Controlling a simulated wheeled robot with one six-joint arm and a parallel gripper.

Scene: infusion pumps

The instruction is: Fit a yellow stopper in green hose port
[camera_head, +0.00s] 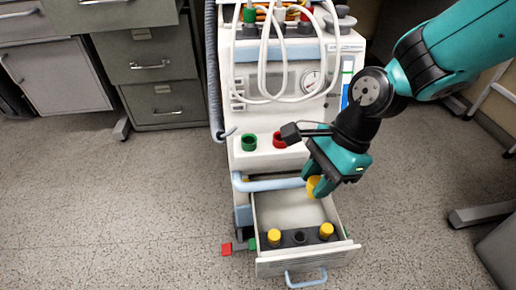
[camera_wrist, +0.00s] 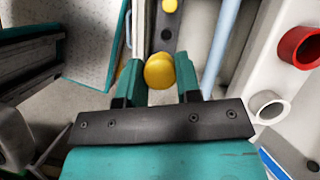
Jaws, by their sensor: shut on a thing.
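My gripper (camera_head: 317,182) is shut on a yellow stopper (camera_head: 314,187), held above the open drawer. In the wrist view this stopper (camera_wrist: 159,70) sits between the teal fingers (camera_wrist: 160,80). The green hose port (camera_head: 249,142) is on the pump cart's front, up and left of my gripper and apart from it. It is empty as far as I can see. The green port does not show in the wrist view.
A red port (camera_head: 279,140) sits beside the green one. The pulled-out drawer (camera_head: 305,264) holds two yellow stoppers (camera_head: 274,237) (camera_head: 326,231) in a dark rack with an empty slot between. A pale blue rail (camera_head: 270,184) crosses the cart above the drawer. White hoses (camera_head: 264,60) hang above.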

